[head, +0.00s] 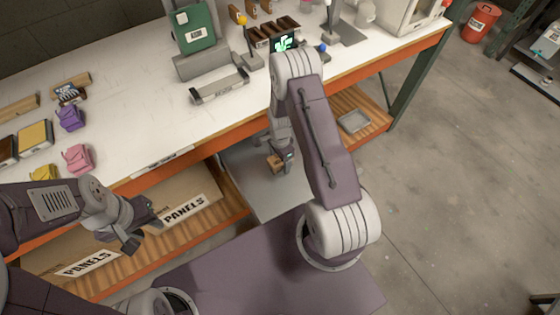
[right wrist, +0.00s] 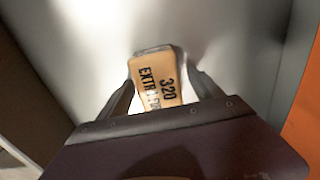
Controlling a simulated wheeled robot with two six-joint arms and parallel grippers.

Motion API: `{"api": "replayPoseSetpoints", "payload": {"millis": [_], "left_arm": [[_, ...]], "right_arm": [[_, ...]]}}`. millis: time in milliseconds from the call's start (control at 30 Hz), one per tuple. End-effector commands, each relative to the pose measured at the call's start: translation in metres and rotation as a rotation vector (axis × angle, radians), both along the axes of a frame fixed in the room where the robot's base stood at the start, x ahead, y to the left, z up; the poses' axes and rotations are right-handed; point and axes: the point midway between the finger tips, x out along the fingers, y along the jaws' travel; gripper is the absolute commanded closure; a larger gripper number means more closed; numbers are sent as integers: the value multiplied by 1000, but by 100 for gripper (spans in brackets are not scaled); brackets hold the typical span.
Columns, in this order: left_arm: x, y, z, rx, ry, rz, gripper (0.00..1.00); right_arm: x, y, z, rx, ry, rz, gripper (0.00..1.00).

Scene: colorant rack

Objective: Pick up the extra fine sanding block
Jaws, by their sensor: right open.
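The sanding block (right wrist: 157,82) is tan with a grey edge and dark print reading "320" and "EXTRA F…"; its lower end is hidden by my gripper body. In the right wrist view it lies between the two fingers of my right gripper (right wrist: 160,92), which is open around it. In the head view the small tan block (head: 275,163) shows at my right gripper (head: 283,161), over the grey panel below the bench top. My left gripper (head: 146,229) is open and empty, in front of the lower shelf at the left.
The white bench top (head: 130,120) has an orange front edge just above my right gripper. Cardboard boxes marked PANELS (head: 180,205) fill the lower shelf at the left. A metal tray (head: 354,121) lies on the wooden shelf at the right.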

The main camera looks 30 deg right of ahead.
Motion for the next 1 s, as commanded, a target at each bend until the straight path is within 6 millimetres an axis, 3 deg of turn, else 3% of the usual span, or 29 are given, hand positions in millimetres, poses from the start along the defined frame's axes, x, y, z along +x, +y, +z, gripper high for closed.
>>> {"api": "replayPoseSetpoints", "payload": {"millis": [133, 367, 667, 933, 1000], "left_arm": [[0, 0, 0, 0, 0, 0, 64], [0, 0, 0, 0, 0, 0, 64], [0, 0, 0, 0, 0, 0, 64], [0, 0, 2, 0, 0, 0, 64], [0, 0, 2, 0, 0, 0, 64]], "right_arm": [[0, 0, 0, 0, 0, 0, 27], [0, 0, 1, 0, 0, 0, 91], [0, 0, 4, 0, 0, 0, 91], [1, 0, 45, -1, -4, 0, 91], [-12, -12, 53, 0, 0, -5, 91]]}}
